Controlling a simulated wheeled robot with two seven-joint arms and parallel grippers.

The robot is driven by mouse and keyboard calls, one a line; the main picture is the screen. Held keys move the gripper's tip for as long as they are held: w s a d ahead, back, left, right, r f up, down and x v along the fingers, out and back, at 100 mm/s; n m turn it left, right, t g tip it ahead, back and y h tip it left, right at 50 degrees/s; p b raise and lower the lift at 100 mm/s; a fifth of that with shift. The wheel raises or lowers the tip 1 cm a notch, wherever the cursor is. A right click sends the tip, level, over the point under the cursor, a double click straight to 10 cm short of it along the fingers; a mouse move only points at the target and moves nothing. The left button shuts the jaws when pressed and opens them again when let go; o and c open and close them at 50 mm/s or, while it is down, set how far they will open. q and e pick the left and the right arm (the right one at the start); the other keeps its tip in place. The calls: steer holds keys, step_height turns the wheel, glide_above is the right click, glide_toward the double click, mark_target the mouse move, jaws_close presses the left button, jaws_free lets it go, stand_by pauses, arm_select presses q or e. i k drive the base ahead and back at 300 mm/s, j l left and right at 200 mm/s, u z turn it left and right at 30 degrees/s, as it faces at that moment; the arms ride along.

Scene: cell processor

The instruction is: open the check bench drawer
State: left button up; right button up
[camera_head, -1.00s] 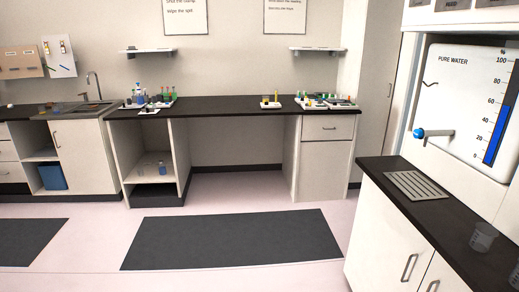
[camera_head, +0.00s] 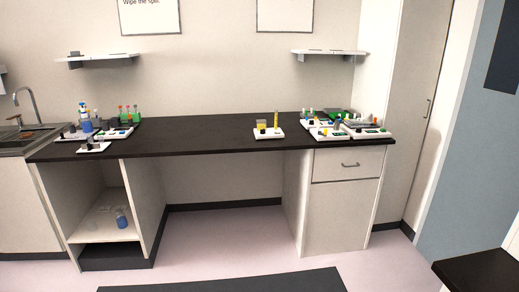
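The check bench is not labelled in view; a dark-topped bench (camera_head: 205,137) stands ahead against the wall. Its only visible drawer (camera_head: 348,164) is at the right end, under the top. The drawer front is white, looks shut, and has a grey bar handle (camera_head: 350,165). A white panel (camera_head: 340,217) lies below it. Neither of my grippers shows in the head view.
The bench top carries trays of bottles (camera_head: 92,131) at left, a small rack (camera_head: 268,131) at centre right, and several devices (camera_head: 340,125) above the drawer. A dark mat (camera_head: 235,283) lies in front. A dark counter corner (camera_head: 482,275) is at lower right. The floor before the drawer looks clear.

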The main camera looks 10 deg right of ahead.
mark_target(347, 163)
steer(key=i+l+z, duration=0.1)
steer(key=i+z, duration=0.15)
steer(key=i, duration=0.7)
steer(key=i+j+z, duration=0.2)
steer(key=i, duration=0.8)
steer(key=l, duration=0.1)
